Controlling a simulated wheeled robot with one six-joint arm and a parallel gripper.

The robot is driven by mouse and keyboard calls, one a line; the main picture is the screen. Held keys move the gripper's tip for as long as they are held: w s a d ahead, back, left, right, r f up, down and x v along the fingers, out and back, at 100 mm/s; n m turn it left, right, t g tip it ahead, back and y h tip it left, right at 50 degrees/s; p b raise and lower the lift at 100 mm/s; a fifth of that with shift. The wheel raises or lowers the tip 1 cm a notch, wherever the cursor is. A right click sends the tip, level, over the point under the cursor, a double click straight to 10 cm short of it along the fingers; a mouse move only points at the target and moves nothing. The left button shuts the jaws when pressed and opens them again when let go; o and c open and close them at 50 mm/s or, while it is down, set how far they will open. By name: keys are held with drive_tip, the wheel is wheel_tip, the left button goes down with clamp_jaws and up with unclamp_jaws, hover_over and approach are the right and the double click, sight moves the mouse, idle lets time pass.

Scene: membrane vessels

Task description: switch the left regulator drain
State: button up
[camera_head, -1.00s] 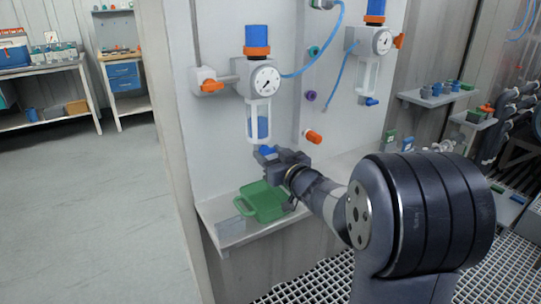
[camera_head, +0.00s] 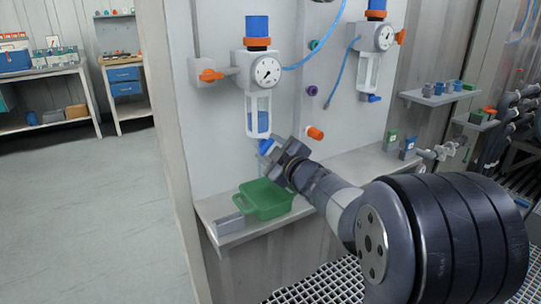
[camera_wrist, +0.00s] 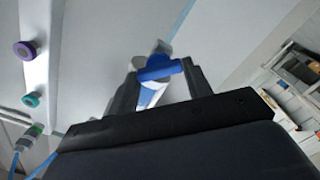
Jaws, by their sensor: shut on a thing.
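The left regulator (camera_head: 241,66) hangs on the light wall panel, with a blue knob on top, a round gauge and a clear bowl (camera_head: 258,122) in a white cage. Its blue drain handle (camera_head: 265,146) is just below the bowl. My gripper (camera_head: 270,148) is shut on the drain handle from the lower right and partly hides it. In the wrist view the blue handle (camera_wrist: 160,70) lies crosswise between my two fingertips, with the bowl behind it. The handle looks tilted in the head view.
A green tray (camera_head: 264,200) and a small grey block (camera_head: 230,222) are on the shelf below. An orange fitting (camera_head: 315,133) sticks out of the panel to the right of my gripper. A second regulator (camera_head: 383,40) with its own blue drain (camera_head: 374,98) is further right.

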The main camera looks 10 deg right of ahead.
drive_tip(key=n+b, duration=0.3)
drive_tip(key=n, duration=0.3)
drive_tip(key=shift+f+n, duration=0.15)
drive_tip(key=shift+n, duration=0.15)
idle(0.3)
drive_tip(key=o, duration=1)
drive_tip(key=p+v, duration=0.1)
drive_tip(key=v, duration=1)
drive_tip(key=shift+p, duration=0.4)
